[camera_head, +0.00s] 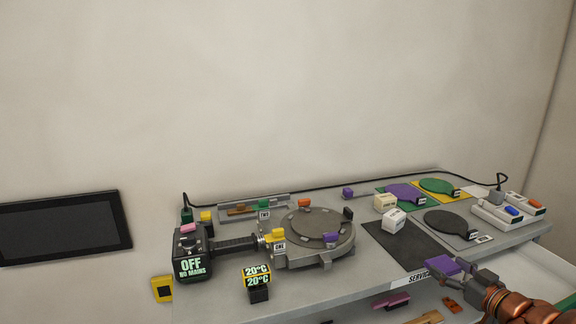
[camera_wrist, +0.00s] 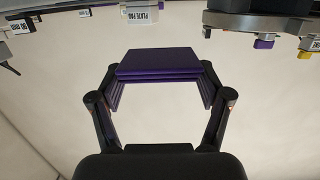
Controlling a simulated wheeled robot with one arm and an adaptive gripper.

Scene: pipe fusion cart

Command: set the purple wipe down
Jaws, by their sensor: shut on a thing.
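The purple wipe (camera_head: 443,266) is a folded purple pad near the front edge of the cart, at the right of the head view. My gripper (camera_head: 463,270) is shut on it. In the wrist view, the folded purple wipe (camera_wrist: 158,65) sits between the two dark fingertips, with its layers showing. In the head view the wipe overlaps the front right of a dark mat (camera_head: 392,240) with a label reading "SERVICE" at its front. I cannot tell from the frames how high the wipe is above the surface.
A round grey fixture (camera_head: 306,238) and a black tool reading "OFF" (camera_head: 192,254) are to the left. White trays (camera_head: 497,215) are at right. The mat's left part is bare.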

